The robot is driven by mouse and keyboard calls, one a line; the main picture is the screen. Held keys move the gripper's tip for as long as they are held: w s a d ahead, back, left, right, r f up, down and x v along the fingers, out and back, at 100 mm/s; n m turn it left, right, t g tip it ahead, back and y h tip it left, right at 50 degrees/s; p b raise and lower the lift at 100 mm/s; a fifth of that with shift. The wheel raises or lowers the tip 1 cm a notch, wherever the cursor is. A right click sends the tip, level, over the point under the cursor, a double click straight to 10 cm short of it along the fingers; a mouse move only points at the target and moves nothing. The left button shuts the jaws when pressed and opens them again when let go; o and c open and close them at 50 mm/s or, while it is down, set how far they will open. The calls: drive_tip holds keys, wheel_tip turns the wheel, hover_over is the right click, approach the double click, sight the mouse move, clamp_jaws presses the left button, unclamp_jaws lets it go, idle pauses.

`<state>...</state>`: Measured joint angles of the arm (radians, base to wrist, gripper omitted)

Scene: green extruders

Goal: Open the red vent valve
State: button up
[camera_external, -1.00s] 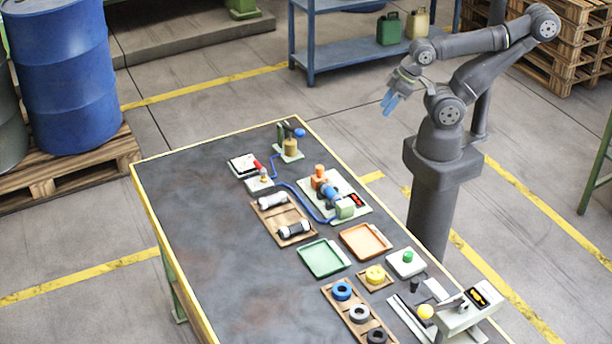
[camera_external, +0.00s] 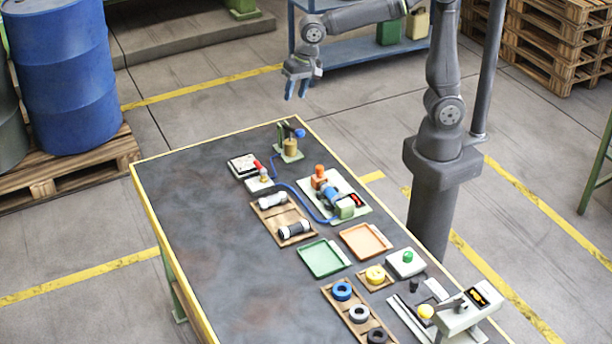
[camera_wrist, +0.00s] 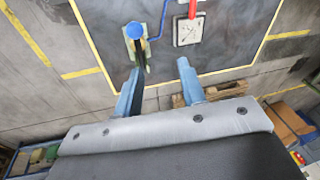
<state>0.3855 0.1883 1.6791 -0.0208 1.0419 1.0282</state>
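The red vent valve has a red lever (camera_external: 258,165) on a brass body (camera_external: 264,180) and a pale base plate. It sits near the far end of the bench, with a blue hose beside it. In the wrist view, part of the red lever (camera_wrist: 192,9) shows at the top edge; the rest of the valve is out of view. My gripper (camera_external: 296,92) hangs in the air at the bench's far end, well above and apart from the valve. Its blue fingers (camera_wrist: 160,68) are spread with nothing between them, pointing down.
A pump with a blue knob (camera_external: 299,133) stands right of the valve; its knob (camera_wrist: 135,30) also shows in the wrist view. A white gauge plate (camera_external: 242,165) lies left of the valve. A motor unit (camera_external: 331,194) and wooden tray (camera_external: 284,217) are nearer. The bench's left side is clear.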

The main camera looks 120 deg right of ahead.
drive_tip(key=m+y, duration=0.1)
drive_tip(key=m, duration=0.1)
hover_over(259, 164)
drive_tip(key=s, duration=0.5)
drive_tip(key=s+x, duration=0.1)
drive_tip(key=x, duration=0.2)
drive_tip(key=w+f, duration=0.1)
drive_tip(key=w, duration=0.1)
drive_tip(key=x, duration=1.7)
drive_tip(key=shift+s+f, duration=0.1)
drive_tip(key=shift+s, duration=0.2)
clamp_jaws()
